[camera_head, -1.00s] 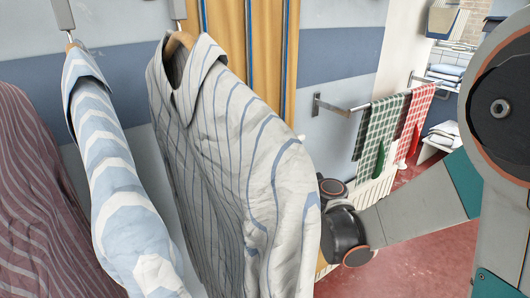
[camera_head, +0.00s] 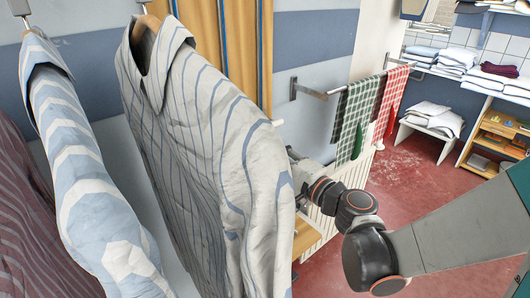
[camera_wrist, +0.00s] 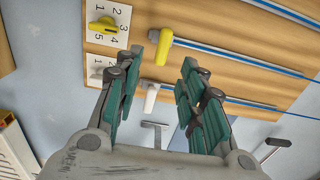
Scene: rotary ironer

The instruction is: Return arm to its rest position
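My gripper (camera_wrist: 158,92) shows in the wrist view with its two green-padded fingers apart and nothing between them. It faces a wooden panel (camera_wrist: 215,65) that carries a yellow-handled knob (camera_wrist: 103,26) on a numbered plate. A yellow handle (camera_wrist: 157,46) on a blue-edged rod and a white handle (camera_wrist: 150,97) also lie ahead of it. In the head view my arm reaches in from the lower right, and its end is hidden behind the grey striped shirt (camera_head: 205,150).
A blue-and-white shirt (camera_head: 90,190) and a maroon garment (camera_head: 25,230) hang at the left. A rail (camera_head: 310,91) holds green (camera_head: 352,115) and red checked towels (camera_head: 392,95). Shelves with folded linen (camera_head: 455,57) stand at the back right. Red floor (camera_head: 405,185) is open between.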

